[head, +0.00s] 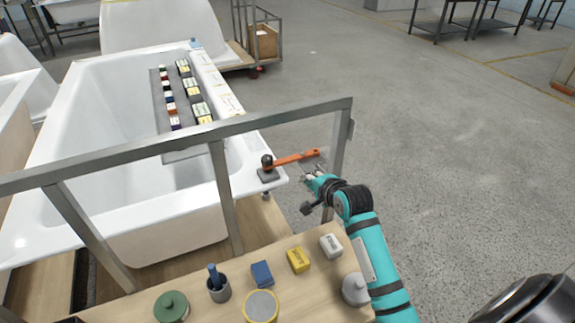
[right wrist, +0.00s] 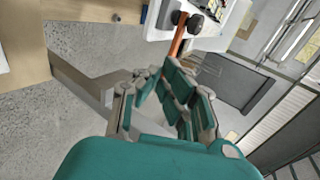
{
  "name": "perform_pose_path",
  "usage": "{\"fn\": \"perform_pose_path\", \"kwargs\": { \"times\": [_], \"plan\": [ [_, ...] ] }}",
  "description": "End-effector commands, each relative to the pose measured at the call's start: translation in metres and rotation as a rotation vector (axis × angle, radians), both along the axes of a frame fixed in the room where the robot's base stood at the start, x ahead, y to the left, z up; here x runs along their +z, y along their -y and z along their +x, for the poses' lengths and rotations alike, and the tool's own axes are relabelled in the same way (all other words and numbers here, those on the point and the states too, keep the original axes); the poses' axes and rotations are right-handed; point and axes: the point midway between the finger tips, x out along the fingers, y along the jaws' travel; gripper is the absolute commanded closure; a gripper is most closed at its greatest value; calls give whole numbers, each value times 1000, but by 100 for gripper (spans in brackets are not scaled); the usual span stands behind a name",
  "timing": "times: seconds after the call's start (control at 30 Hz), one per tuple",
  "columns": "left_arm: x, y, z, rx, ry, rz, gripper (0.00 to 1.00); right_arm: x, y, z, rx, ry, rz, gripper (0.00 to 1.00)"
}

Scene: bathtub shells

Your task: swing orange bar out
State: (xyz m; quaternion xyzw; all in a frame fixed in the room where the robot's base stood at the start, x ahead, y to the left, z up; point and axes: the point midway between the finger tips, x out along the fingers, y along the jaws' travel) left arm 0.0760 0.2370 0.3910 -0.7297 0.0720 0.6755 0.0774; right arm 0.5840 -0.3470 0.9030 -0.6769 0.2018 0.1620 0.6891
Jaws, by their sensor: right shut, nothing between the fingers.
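The orange bar (head: 297,157) is fixed at a dark pivot knob (head: 267,161) on a small plate at the near right corner of the white tub's rim. In the head view it points right, its free end out past the rim. My right gripper (head: 312,176) is shut and empty, just below the bar's free end; whether it touches the bar I cannot tell. In the right wrist view the orange bar (right wrist: 179,36) lies beyond the fingers (right wrist: 167,80), with the dark knob (right wrist: 195,22) beside it. My left gripper is not in view.
A grey metal rail (head: 180,142) crosses in front of the tub (head: 95,85), its right post close to my right gripper. A wooden bench (head: 230,295) with pots and several small blocks stands below. A grey strip with small blocks spans the tub.

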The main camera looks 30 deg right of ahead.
Motion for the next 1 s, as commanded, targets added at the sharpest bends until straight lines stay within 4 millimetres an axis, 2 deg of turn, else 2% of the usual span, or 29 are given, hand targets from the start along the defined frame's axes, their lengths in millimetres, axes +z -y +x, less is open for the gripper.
{"fn": "perform_pose_path", "kwargs": {
  "times": [0.1, 0.27, 0.4, 0.53, 0.77, 1.0],
  "plan": [
    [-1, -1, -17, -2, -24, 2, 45, 0, 0, 0, 0, -1, -1, 100],
    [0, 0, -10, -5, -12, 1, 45, -4, 0, 8, 1, 0, -2, 100],
    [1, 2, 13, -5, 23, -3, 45, -16, 1, 28, 2, -3, -1, 100],
    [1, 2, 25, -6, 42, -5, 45, -30, 3, 52, 2, -2, -2, 100],
    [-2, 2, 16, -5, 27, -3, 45, -52, 5, 89, 1, -2, -2, 100],
    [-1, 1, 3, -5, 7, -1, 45, -50, 7, 119, 1, -2, -2, 100]
  ]
}}
